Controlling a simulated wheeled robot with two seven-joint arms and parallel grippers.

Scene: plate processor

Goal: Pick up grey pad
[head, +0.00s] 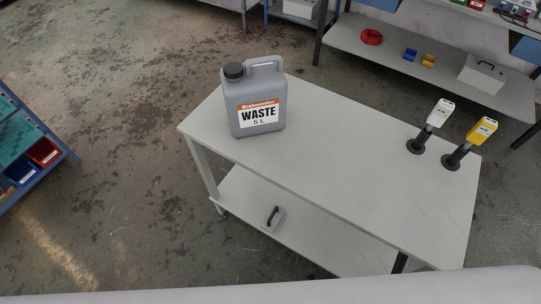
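A small grey block with a black handle (272,219), which looks like the grey pad, lies on the lower shelf (312,243) of a white two-level table. Neither of my grippers is in the head view.
A grey waste canister (256,100) stands on the table top (340,160) at the left. A white device (430,125) and a yellow device (470,143) stand on black bases at the right. A blue-framed rack (30,155) is at far left. Floor between is clear.

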